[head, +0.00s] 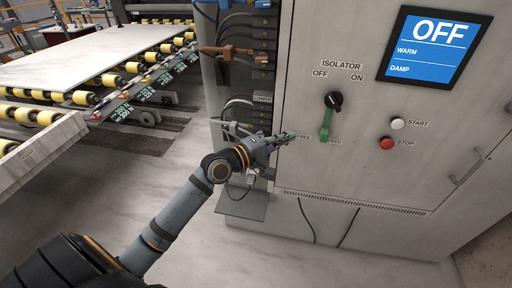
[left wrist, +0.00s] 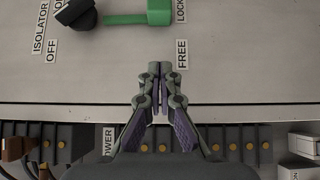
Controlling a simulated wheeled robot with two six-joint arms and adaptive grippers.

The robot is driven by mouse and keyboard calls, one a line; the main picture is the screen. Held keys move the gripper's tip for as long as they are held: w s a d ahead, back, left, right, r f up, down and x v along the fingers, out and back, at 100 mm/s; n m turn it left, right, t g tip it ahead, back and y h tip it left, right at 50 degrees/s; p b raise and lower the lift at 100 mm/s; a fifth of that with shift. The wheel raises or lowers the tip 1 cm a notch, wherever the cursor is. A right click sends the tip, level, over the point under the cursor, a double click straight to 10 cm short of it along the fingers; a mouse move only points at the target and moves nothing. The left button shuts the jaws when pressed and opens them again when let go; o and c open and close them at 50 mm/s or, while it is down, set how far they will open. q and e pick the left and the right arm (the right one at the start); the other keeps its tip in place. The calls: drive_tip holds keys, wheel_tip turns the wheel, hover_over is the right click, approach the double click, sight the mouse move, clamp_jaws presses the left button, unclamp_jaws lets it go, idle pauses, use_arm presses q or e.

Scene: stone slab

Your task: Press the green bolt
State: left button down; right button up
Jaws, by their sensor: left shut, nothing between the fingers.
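The green bolt (head: 325,125) is on the grey cabinet front, below the black isolator knob (head: 334,100). It has a thin bar and a thicker block at its end. In the left wrist view the bolt (left wrist: 158,12) is at the top edge, with its block beside the LOCK label (left wrist: 181,10); the FREE label (left wrist: 182,53) is nearer my gripper. My left gripper (head: 291,137) is shut and empty, its tips just left of the FREE label and short of the bolt. It also shows in the left wrist view (left wrist: 160,68). My right gripper is not in view.
A blue screen (head: 434,46) reads OFF. A white START button (head: 397,123) and a red STOP button (head: 387,143) sit right of the bolt. Dark terminal blocks and cables (head: 246,75) line the cabinet's left side. A roller conveyor with a slab (head: 100,55) stands at left.

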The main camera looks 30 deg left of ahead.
use_arm(q)
drive_tip(key=d+p+v, duration=0.1)
drive_tip(key=p+v, duration=0.3)
drive_tip(key=v, duration=0.3)
drive_tip(key=shift+s+p, duration=0.3)
drive_tip(key=shift+p, duration=0.05)
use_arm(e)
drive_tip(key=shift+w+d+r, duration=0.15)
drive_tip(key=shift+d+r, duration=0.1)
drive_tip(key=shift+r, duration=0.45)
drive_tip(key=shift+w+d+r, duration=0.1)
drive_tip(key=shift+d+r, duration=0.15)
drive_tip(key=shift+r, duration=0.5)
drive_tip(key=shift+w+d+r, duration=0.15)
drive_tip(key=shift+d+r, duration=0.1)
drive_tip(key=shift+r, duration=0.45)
